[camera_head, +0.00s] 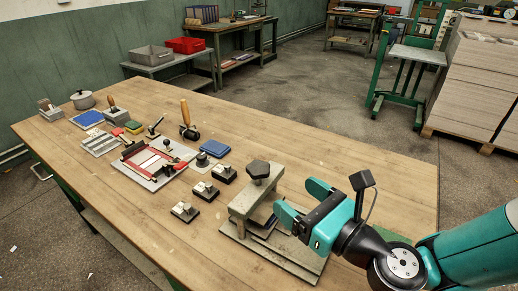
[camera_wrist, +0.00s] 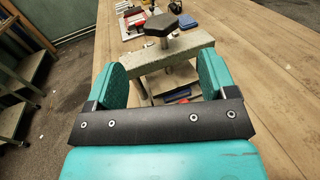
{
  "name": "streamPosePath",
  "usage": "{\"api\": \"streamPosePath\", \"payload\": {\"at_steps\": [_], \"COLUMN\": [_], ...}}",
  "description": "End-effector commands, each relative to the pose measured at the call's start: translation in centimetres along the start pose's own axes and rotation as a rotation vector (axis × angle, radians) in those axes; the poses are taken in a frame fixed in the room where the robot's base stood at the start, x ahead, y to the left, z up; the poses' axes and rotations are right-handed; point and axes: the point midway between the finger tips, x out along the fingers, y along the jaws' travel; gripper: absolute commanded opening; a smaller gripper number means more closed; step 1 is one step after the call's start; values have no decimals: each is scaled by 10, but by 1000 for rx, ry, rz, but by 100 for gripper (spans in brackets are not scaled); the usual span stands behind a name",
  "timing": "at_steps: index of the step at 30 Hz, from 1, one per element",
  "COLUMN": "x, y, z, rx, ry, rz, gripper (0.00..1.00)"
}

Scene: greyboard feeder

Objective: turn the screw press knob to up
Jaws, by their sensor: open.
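The screw press (camera_head: 242,201) stands near the front right of the wooden table, a grey crossbar frame on a flat base. Its dark faceted knob (camera_head: 258,169) sits on top of a screw through the crossbar. In the wrist view the knob (camera_wrist: 161,25) is ahead, beyond and above the fingertips. My gripper (camera_head: 298,202) is open and empty, to the right of the press, with its teal fingers pointing toward the frame. In the wrist view the fingers (camera_wrist: 161,80) are spread, with the press frame showing between them. Whether they touch it cannot be told.
Several small black-and-metal blocks (camera_head: 205,191) and a blue pad (camera_head: 215,148) lie left of the press. A red frame on a board (camera_head: 150,163) and a wooden-handled roller (camera_head: 187,121) are farther left. The table (camera_head: 380,170) is clear behind the press to the right.

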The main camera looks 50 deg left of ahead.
Motion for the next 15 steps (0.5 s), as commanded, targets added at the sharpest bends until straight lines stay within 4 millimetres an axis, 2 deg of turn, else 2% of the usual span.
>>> {"api": "streamPosePath", "payload": {"at_steps": [3, 9, 15], "x": [30, 74, 104], "y": [2, 1, 1], "z": [6, 4, 1], "rx": [-6, -5, -2], "ry": [-4, -2, -2], "rz": [5, 4, 3], "gripper": [78, 78, 78]}}
